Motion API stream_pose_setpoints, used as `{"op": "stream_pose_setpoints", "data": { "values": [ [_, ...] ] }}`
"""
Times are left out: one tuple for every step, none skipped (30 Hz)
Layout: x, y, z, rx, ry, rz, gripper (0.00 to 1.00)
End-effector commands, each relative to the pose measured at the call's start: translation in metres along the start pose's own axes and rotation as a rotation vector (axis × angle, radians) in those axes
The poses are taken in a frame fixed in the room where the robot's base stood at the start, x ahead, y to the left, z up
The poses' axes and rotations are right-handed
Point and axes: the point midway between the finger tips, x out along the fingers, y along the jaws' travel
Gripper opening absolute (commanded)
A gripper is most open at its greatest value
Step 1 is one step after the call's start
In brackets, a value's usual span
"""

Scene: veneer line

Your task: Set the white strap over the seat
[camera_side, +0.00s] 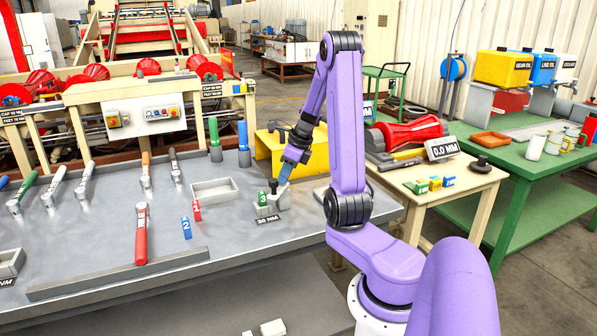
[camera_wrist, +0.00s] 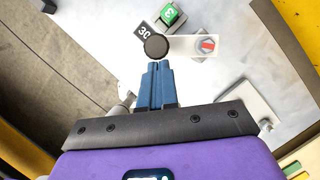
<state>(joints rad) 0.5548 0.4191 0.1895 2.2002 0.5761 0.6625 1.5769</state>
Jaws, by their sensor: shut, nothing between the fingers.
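My gripper (camera_side: 283,180) reaches down over the right end of the grey bench. In the wrist view its blue fingers (camera_wrist: 158,66) are together with nothing between them. A short white strap-like strip (camera_wrist: 186,46) lies just beyond the fingertips, with a dark round knob (camera_wrist: 155,46) at its left end and a red-marked piece (camera_wrist: 206,45) at its right. I cannot tell whether the fingertips touch the knob. A green numbered block (camera_wrist: 169,14) sits just beyond the strip; it also shows in the side view (camera_side: 262,198). I cannot make out the seat for certain.
A 30 NM label (camera_side: 268,219) lies at the front of this spot. A shallow grey tray (camera_side: 214,188), red block (camera_side: 197,211) and blue block (camera_side: 186,228) are to the left. A yellow stand (camera_side: 305,153) rises close behind my gripper. Several wrenches lie farther left.

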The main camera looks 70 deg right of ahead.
Motion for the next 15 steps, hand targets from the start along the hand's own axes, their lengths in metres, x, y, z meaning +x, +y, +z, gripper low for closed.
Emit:
{"op": "stream_pose_setpoints", "data": {
  "values": [
    [0.002,0.003,0.003,0.038,0.001,-0.015,0.00],
    [0.003,0.003,0.005,0.064,0.001,-0.025,0.00],
    [0.004,0.004,0.007,0.099,0.001,-0.039,0.00],
    [0.004,0.005,0.009,0.125,0.001,-0.049,0.00],
    [0.005,0.005,0.011,0.151,0.001,-0.061,0.00],
    [0.006,0.006,0.013,0.185,0.002,-0.074,0.00],
    [0.007,0.006,0.015,0.213,0.001,-0.085,0.00],
    [0.007,0.006,0.017,0.239,0.001,-0.095,0.00],
    [0.009,0.007,0.019,0.272,0.002,-0.109,0.00],
    [0.009,0.006,0.021,0.298,0.002,-0.120,0.00],
    [0.010,0.007,0.023,0.324,0.001,-0.130,0.00],
    [0.011,0.006,0.025,0.357,0.001,-0.144,0.00],
    [0.011,0.006,0.027,0.369,0.001,-0.149,0.00],
    [0.012,0.006,0.028,0.367,0.001,-0.147,0.00],
    [0.013,0.005,0.030,0.366,0.001,-0.146,0.00]
  ]
}}
